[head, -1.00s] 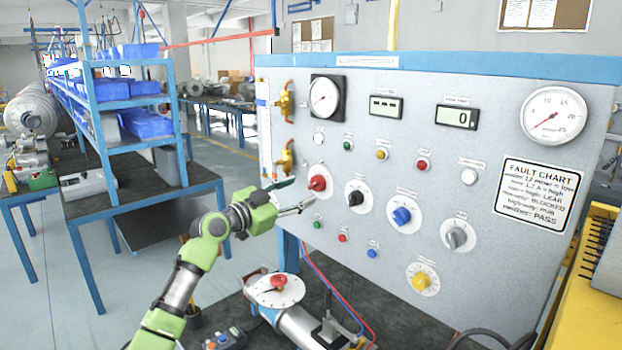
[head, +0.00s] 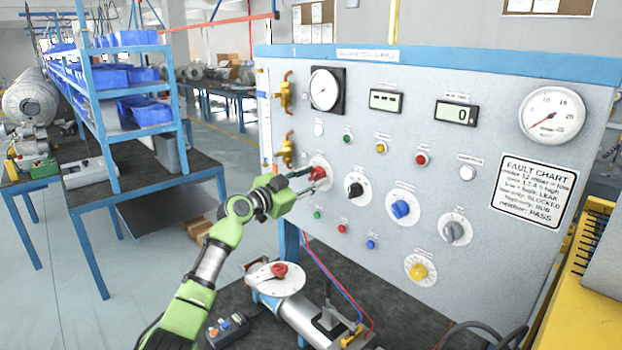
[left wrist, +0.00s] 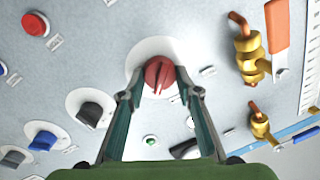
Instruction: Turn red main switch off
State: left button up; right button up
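The red main switch (head: 318,174) is a red rotary knob on a round white plate, at the left of the grey panel (head: 470,80). My left gripper (head: 304,180) is right in front of it. In the left wrist view, the red knob (left wrist: 159,74) lies just beyond and between the fingertips of my left gripper (left wrist: 160,95). The two fingers are apart, with a gap visible between them and no clear grip on the knob. Whether the tips touch the knob I cannot tell. My right gripper is not in view.
Black (head: 355,188), blue (head: 402,208) and grey (head: 455,231) knobs lie to the right of the red one. Brass valves (head: 286,92) sit at the panel's left edge. A blower with a red knob on top (head: 279,270) stands on the bench below.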

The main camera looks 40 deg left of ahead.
pick_arm(q)
jog(key=shift+n, duration=0.3)
jog(key=n+b, duration=0.1)
jog(key=n, duration=0.6)
jog(key=shift+r+n+g+h, duration=0.15)
jog(key=shift+n+g+h, duration=0.15)
jog(key=shift+g+h, duration=0.1)
jog(key=n, duration=0.4)
jog(key=shift+a, duration=0.15)
jog(key=n+h+p, duration=0.1)
jog(key=n, duration=0.3)
jog(key=shift+n, duration=0.3)
jog(key=o, duration=1.1)
